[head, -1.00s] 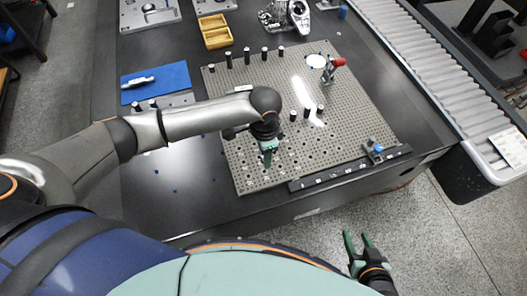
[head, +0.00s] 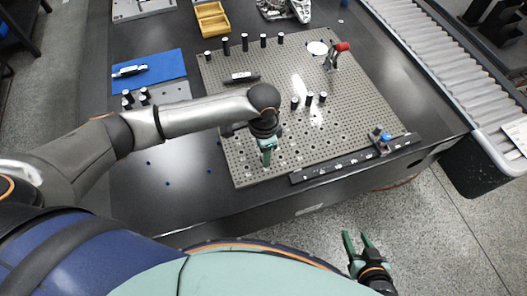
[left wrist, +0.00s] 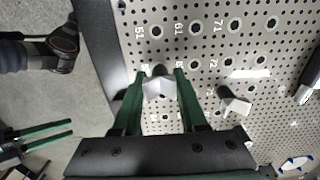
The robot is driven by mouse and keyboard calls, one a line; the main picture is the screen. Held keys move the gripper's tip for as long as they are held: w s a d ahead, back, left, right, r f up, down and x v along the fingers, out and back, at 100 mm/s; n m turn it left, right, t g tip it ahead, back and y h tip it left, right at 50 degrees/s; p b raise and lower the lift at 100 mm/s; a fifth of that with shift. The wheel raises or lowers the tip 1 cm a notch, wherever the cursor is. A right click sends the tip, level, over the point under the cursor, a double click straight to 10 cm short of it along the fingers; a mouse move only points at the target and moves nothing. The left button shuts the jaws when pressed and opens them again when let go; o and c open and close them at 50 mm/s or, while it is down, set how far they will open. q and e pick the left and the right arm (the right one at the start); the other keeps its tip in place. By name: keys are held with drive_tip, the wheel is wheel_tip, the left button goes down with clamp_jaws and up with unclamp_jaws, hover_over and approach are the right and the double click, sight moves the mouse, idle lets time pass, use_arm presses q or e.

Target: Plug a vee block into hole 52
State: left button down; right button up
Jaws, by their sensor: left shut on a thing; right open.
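My left gripper (head: 267,157) is over the near left part of the perforated plate (head: 245,172). In the left wrist view its two fingers (left wrist: 160,95) are shut on a small grey-white vee block (left wrist: 158,88), low over the plate. Whether the block touches the plate I cannot tell. Labels 51, 61, 71 and 72 are readable around it; hole 52 is not clearly visible and seems hidden at the block and fingers. A second pale block (left wrist: 233,102) stands to the right on the plate. My right gripper (head: 358,243) is open and empty, off the table's front edge.
Several black pins (head: 309,99) stand on the plate. A red-handled clamp (head: 342,47) is at its far right. A black rail (head: 345,164) with a blue-knobbed part runs along the front. A blue mat (head: 165,66) and yellow tray (head: 212,20) lie beyond; a roller conveyor (head: 440,65) is right.

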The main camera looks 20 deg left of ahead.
use_arm(q)
drive_tip(key=shift+r, duration=0.15)
drive_tip(key=shift+p, duration=0.45)
idle(0.8)
drive_tip(key=shift+p, duration=0.65)
idle(0.4)
drive_tip(key=shift+p, duration=0.5)
drive_tip(key=shift+f+b, duration=0.4)
drive_tip(key=shift+f, duration=0.55)
